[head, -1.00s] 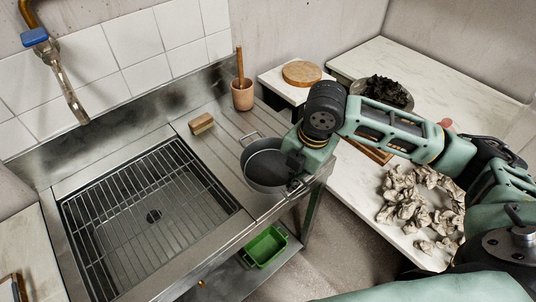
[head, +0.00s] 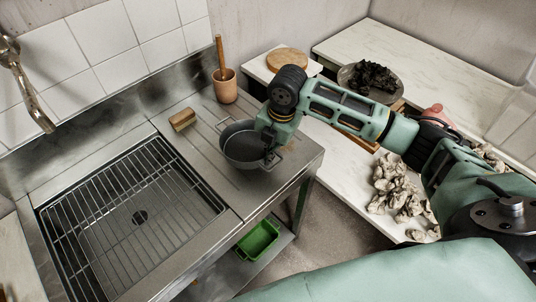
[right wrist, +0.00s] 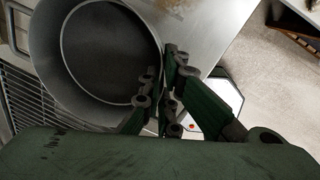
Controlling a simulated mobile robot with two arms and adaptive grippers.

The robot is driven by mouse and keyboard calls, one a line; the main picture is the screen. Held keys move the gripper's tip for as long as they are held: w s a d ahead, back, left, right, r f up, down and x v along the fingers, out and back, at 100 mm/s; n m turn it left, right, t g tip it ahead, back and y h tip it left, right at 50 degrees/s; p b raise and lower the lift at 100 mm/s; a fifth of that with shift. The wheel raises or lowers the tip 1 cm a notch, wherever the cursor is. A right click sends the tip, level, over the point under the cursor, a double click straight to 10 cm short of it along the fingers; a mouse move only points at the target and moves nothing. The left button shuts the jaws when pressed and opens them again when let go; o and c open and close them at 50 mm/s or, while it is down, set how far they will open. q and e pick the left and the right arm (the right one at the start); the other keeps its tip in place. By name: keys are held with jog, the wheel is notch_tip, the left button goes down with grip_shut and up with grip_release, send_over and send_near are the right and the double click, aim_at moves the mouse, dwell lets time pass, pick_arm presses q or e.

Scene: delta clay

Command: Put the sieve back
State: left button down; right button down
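The sieve (head: 240,150) is a grey, round, deep pan with two loop handles. It is at the right drainboard (head: 195,150) beside the sink; I cannot tell whether it rests there or is slightly raised. My right gripper (head: 270,152) points down at the sieve's right side, by the near handle. In the right wrist view the sieve (right wrist: 108,55) fills the upper left, and my right gripper's fingers (right wrist: 166,85) are close together at its rim. They look shut on it, though the contact is partly hidden. My left gripper is not in view.
A sink with a wire rack (head: 130,215) lies left. A green tray (head: 257,240) is on the shelf below.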

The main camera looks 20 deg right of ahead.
jog(key=shift+w+a+f, duration=0.25)
jog(key=shift+w+f, duration=0.05)
jog(key=shift+w, duration=0.1)
notch_tip(320, 180, down, 3)
jog(key=shift+f+p, duration=0.15)
jog(key=shift+p, duration=0.45)
jog(key=shift+f, duration=0.3)
jog(key=shift+f, duration=0.15)
jog(key=c, duration=2)
grip_release()
jog(key=r, duration=0.4)
jog(key=s+d+r+b, duration=0.1)
jog(key=r, duration=0.7)
jog(key=shift+s+d+r+b, duration=0.1)
jog(key=shift+s+d+b, duration=0.05)
jog(key=shift+s+b, duration=0.15)
